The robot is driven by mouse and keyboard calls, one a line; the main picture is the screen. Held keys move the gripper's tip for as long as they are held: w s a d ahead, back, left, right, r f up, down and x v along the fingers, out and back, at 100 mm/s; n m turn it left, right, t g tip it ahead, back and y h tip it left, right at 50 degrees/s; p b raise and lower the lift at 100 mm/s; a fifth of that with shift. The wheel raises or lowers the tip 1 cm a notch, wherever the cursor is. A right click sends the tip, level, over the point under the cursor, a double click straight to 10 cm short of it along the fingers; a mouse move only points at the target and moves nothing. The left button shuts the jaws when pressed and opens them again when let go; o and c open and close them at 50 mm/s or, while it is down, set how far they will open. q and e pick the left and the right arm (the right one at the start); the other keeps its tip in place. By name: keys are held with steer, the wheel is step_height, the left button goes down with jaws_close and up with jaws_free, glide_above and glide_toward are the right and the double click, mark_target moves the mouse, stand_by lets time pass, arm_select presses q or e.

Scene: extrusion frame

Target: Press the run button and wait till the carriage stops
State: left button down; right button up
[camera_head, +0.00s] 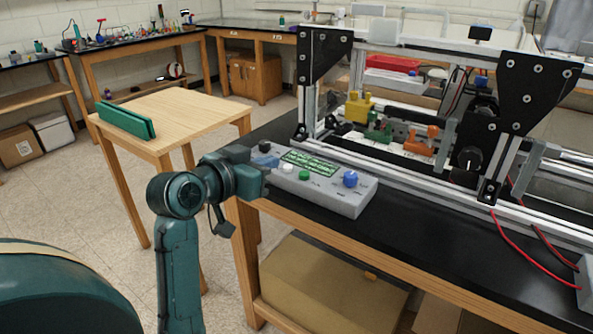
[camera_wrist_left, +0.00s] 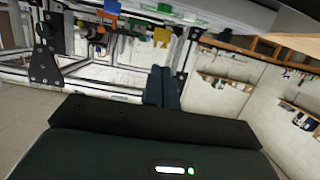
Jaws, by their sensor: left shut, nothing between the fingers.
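A grey control box (camera_head: 335,194) lies on the black bench. It has a green button (camera_head: 304,175), a white button (camera_head: 288,168), a blue knob (camera_head: 350,179) and a green display (camera_head: 310,163). I cannot read which button is labelled run. My left gripper (camera_head: 267,161) is at the box's left end, left of the white button; I cannot tell whether it touches. In the left wrist view its fingers (camera_wrist_left: 163,87) are together and empty. A black plate assembly (camera_head: 484,134) is on the extrusion frame (camera_head: 405,170); I cannot tell if it is the carriage. My right gripper is out of view.
Yellow (camera_head: 358,107), green (camera_head: 379,128) and orange (camera_head: 421,141) parts sit inside the frame. Red cables (camera_head: 528,247) hang at the bench's right. A wooden table (camera_head: 180,110) with a green holder (camera_head: 126,119) stands left. Open floor lies between the tables.

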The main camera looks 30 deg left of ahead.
arm_select(q)
steer(key=shift+w, duration=0.1)
glide_above(304, 175)
steer(key=s+a, duration=0.1)
steer(key=s, duration=0.1)
step_height(304, 175, down, 2)
steer(key=f, duration=0.3)
steer(key=shift+w+f, duration=0.1)
steer(key=shift+w, duration=0.1)
steer(key=shift+f, duration=0.7)
steer(key=shift+f, duration=0.1)
